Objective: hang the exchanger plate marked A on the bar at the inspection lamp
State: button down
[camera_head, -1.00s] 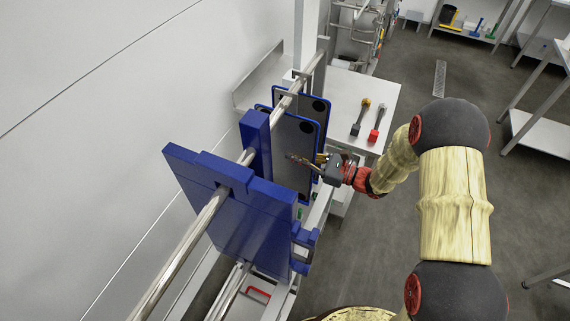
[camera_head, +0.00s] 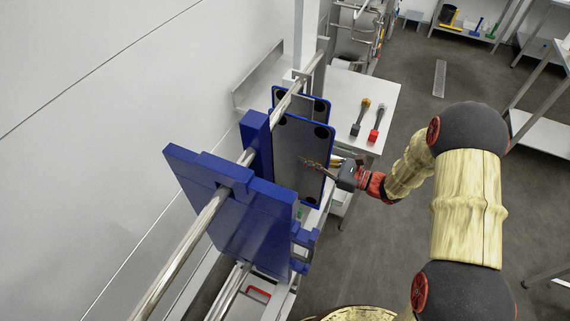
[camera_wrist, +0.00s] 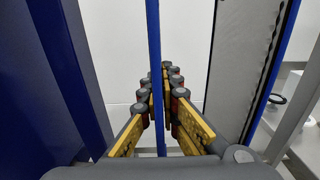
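The exchanger plate (camera_head: 298,150) in my gripper is a grey sheet with a blue border and dark corner holes. It stands upright below the bar (camera_head: 200,222), just beyond the blue end block. My gripper (camera_head: 318,164) is at its right edge. In the wrist view the plate shows edge-on as a thin blue strip (camera_wrist: 155,50), with the yellow fingers (camera_wrist: 160,105) closed on both sides of it. A second plate (camera_head: 318,108) stands behind it and also shows at right in the wrist view (camera_wrist: 235,65). No letter is legible, and the lamp is not identifiable.
A thick blue press plate (camera_head: 225,215) and a blue block (camera_head: 257,143) stand on the near side. A white table (camera_head: 362,92) behind holds a red-ended tool (camera_head: 376,125) and a yellow-and-black one (camera_head: 360,115). The floor at right is open, with shelves beyond.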

jog(key=shift+v, duration=1.05)
jog(key=p+v, duration=0.1)
jog(key=v, duration=1.5)
jog(key=shift+r, duration=0.15)
